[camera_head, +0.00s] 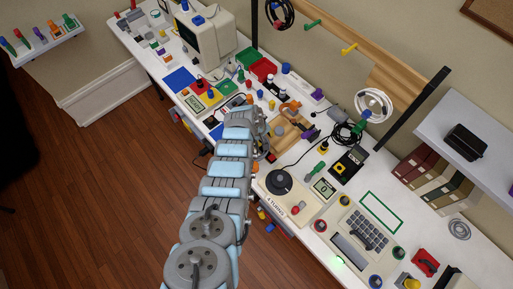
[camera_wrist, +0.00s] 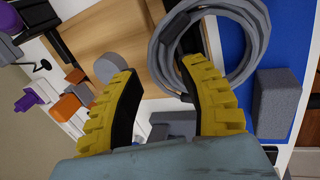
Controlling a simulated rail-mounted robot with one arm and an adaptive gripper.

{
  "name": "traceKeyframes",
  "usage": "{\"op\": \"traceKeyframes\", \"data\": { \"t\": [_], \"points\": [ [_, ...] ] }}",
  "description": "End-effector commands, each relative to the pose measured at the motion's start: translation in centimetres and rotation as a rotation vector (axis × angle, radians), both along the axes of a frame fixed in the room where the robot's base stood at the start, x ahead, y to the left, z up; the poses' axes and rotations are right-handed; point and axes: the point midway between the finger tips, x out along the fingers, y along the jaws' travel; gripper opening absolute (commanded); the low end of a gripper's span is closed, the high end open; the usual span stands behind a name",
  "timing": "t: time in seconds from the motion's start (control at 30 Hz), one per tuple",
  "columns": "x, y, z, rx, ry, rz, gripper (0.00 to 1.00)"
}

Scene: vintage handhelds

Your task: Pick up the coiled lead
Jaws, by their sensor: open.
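In the wrist view a grey coiled lead (camera_wrist: 258,50) lies at the top, a round loop of several turns. It lies partly over a wooden board or tray (camera_wrist: 135,30) and partly over a blue mat (camera_wrist: 287,65). My gripper (camera_wrist: 158,72) is open, with two yellow-and-black fingers. The right finger overlaps the near part of the loop, and the loop's left side shows between the fingers. I cannot tell whether they touch. Nothing is held. In the head view my arm hides the fingers and this lead.
A grey block (camera_wrist: 275,100) sits right of my gripper, and a smaller grey block (camera_wrist: 172,125) shows between the fingers. Orange (camera_wrist: 75,95) and purple pieces (camera_wrist: 28,102) lie left. In the head view, a turntable-like unit (camera_head: 282,182) and a black cable coil (camera_head: 347,132) are nearby.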

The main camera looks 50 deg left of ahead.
Motion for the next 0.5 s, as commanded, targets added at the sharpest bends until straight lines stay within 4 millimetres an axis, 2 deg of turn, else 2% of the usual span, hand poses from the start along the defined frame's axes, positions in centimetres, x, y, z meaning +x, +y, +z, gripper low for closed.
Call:
{"op": "traceKeyframes", "data": {
  "t": [0.2, 0.5],
  "points": [
    [0.3, -0.1, -1.8, -0.001, 0.002, -0.002, 0.41],
    [0.7, -0.1, -2.7, 0.002, 0.0, 0.001, 0.41]
  ]
}}
